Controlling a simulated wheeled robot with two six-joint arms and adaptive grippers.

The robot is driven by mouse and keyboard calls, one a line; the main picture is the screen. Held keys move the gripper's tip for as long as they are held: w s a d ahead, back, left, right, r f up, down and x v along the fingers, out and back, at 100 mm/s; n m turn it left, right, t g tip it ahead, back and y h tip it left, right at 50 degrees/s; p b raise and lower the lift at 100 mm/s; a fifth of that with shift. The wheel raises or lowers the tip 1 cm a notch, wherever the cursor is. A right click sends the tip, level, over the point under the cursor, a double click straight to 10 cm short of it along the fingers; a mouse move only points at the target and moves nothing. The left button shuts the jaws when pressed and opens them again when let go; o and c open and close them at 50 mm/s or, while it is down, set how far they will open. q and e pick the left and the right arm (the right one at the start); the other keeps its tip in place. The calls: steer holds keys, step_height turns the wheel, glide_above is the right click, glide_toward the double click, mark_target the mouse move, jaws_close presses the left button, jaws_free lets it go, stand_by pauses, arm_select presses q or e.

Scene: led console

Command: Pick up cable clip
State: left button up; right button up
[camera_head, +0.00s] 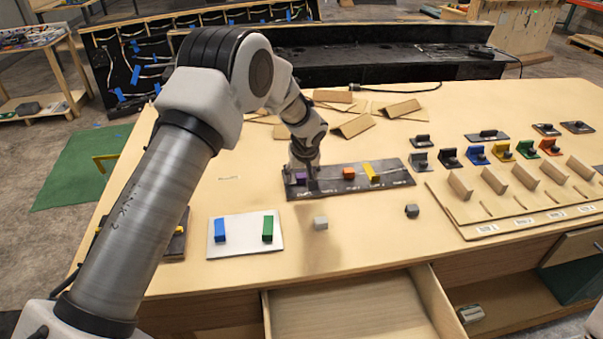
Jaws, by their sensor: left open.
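My left gripper (311,184) reaches down over the left part of a dark plate (335,184), close beside a purple block (300,177). Its fingertips are small and dark against the plate; it is open, and I see nothing held. An orange block (349,173) and a yellow piece (371,172) sit on the plate to the right. A small grey block (320,223) and a small dark piece (412,211) lie on the table in front of the plate. I cannot tell which of these is the cable clip. My right gripper is not in view.
A white card (243,246) with blue and green blocks lies at the front left. Brown wedges (361,126) lie behind the plate. Several colored clip-like pieces and a wooden rack (463,214) fill the right side. An open drawer (350,310) juts out at the front.

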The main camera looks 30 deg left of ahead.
arm_select(q)
steer(key=shift+w+a+f, duration=0.1)
steer(key=shift+w+f, duration=0.1)
steer(key=shift+f, duration=0.15)
steer(key=shift+s+r, duration=0.1)
steer(key=shift+s, duration=0.05)
steer(key=c, duration=0.9)
steer(key=shift+r, duration=0.1)
